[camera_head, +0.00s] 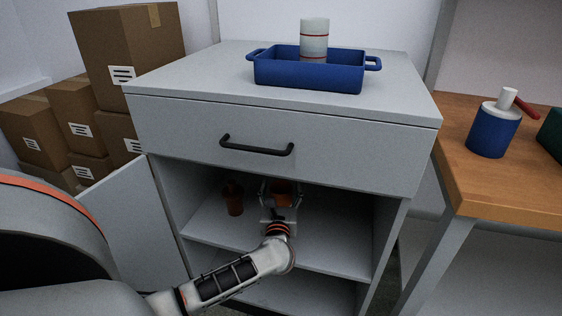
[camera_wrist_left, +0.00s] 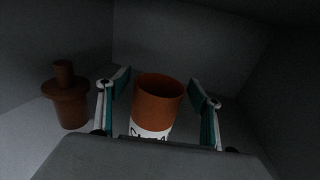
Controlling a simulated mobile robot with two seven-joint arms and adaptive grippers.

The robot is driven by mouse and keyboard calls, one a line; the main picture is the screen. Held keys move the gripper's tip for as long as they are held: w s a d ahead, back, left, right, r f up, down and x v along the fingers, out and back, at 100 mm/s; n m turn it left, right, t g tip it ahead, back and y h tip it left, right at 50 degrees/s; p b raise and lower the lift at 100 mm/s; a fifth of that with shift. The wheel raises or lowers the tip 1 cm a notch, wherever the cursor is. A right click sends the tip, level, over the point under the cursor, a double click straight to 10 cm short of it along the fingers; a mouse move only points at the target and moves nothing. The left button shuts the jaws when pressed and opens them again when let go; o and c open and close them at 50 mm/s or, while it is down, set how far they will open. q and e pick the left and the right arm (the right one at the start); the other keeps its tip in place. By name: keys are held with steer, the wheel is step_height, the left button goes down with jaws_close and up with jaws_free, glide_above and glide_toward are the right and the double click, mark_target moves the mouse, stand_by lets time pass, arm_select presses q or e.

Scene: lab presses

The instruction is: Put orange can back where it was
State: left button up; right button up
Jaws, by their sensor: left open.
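The orange can (camera_head: 283,188) stands upright on the upper shelf inside the open cabinet. In the left wrist view the can (camera_wrist_left: 158,103) shows its open top, orange upper part and a white lower band with dark markings. My left gripper (camera_head: 281,193) reaches into the cabinet. Its two fingers (camera_wrist_left: 160,100) are open, one on each side of the can, with a visible gap on both sides. The can's base is hidden behind the gripper body. My right gripper is not in view.
A brown bottle-like object (camera_head: 233,198) stands left of the can; it also shows in the wrist view (camera_wrist_left: 66,97). The cabinet (camera_head: 160,105) has a closed drawer above the shelf. A blue tray (camera_head: 308,78) holding a pale cylinder (camera_head: 314,38) sits on top.

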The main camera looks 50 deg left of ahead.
arm_select(q)
steer(key=shift+r, duration=0.3)
steer(key=p+v, duration=0.2)
steer(key=v, duration=1)
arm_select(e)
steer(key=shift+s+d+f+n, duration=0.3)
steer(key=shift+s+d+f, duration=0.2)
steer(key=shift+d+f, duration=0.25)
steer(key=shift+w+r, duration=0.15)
